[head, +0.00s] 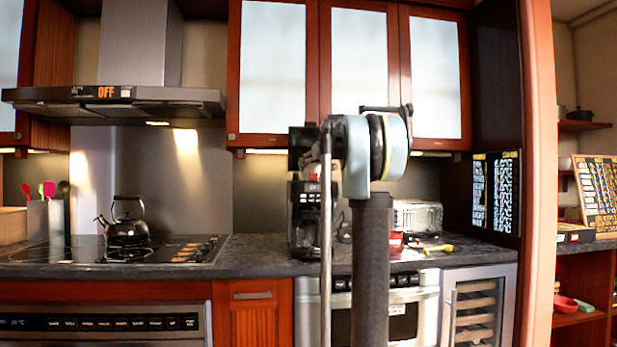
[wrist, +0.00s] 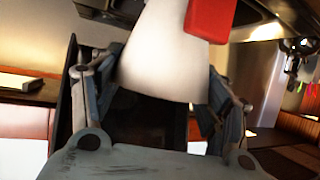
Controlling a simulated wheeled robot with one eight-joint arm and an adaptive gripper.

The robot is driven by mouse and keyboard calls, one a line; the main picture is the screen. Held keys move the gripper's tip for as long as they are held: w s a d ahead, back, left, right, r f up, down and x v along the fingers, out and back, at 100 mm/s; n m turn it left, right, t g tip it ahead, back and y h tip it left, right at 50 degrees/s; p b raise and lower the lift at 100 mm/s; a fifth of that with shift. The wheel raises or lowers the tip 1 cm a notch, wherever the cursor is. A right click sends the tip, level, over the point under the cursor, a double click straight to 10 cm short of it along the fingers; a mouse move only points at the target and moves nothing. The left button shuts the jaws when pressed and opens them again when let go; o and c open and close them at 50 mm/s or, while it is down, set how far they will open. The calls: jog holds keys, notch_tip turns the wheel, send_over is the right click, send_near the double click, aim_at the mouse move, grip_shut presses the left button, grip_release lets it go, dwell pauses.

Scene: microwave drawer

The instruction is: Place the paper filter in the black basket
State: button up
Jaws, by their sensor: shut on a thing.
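A white, cone-like piece, which looks like the paper filter (wrist: 165,50), stands between the fingers of my gripper (wrist: 158,80) in the wrist view. My gripper is shut on it, with one finger at each side. A red patch (wrist: 210,18) lies over the filter's upper right; I cannot tell whether it belongs to it. A black coffee maker (head: 304,222) stands on the counter in the head view, partly behind my arm. I cannot make out the black basket for certain. My arm hides the filter in the head view.
The dark counter (head: 262,258) is clear left of the coffee maker. A kettle (head: 127,222) sits on the stovetop further left. A silver toaster (head: 418,216), a red item (head: 396,241) and a yellow-handled tool (head: 436,248) are at right. Cabinets (head: 273,65) hang above.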

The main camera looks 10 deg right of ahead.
aim_at(312, 173)
jog(key=shift+f, duration=1.5)
jog(key=shift+f, duration=0.6)
jog(key=o, duration=0.7)
jog(key=shift+r, duration=0.1)
jog(key=shift+r, duration=0.25)
jog(key=v, duration=1.2)
jog(key=shift+r, duration=0.2)
